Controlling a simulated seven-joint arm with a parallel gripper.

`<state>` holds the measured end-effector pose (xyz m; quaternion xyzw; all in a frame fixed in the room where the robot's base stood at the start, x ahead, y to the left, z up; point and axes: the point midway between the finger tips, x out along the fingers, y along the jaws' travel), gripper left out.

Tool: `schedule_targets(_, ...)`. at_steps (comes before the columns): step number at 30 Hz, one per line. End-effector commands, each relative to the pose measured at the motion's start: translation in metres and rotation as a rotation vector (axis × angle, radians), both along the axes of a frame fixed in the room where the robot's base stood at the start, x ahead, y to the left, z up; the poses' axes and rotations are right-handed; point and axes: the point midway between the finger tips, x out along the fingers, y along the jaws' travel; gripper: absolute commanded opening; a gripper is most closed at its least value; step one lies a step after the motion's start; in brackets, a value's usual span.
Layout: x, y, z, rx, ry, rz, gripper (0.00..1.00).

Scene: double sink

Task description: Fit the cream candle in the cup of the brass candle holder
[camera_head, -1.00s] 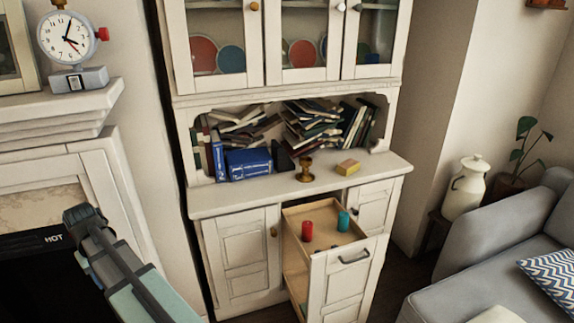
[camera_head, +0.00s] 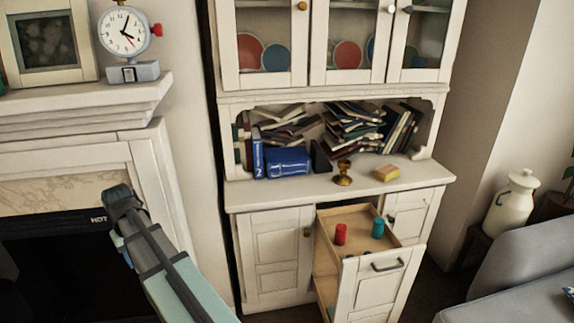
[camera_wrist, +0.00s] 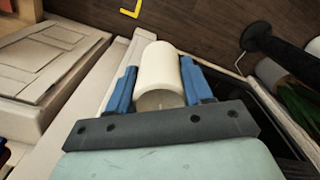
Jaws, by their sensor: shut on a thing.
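The brass candle holder (camera_head: 343,172) stands upright on the counter of the white hutch in the head view, in front of the blue books. The cream candle (camera_wrist: 160,72) shows in the wrist view between the two blue fingers of my gripper (camera_wrist: 161,84), which is shut on it. In the head view my arm reaches up at the lower left, in front of the fireplace, well to the left of the holder. The candle is hidden there. The candle holder is not seen in the wrist view.
Blue books (camera_head: 287,162) stand behind and left. A sofa (camera_head: 520,285) is at right.

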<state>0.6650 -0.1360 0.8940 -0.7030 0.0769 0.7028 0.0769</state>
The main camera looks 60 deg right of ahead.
Motion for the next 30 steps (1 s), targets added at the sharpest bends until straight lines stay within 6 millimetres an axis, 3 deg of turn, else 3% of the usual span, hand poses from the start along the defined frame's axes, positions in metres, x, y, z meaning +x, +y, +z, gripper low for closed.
schedule_targets(8,-0.002,-0.067,0.006,0.000,0.000,-0.103,0.16)
schedule_targets(20,-0.022,-0.194,0.019,0.000,0.000,-0.295,0.16)
schedule_targets(30,-0.052,-0.307,0.032,0.000,0.000,-0.464,0.16)
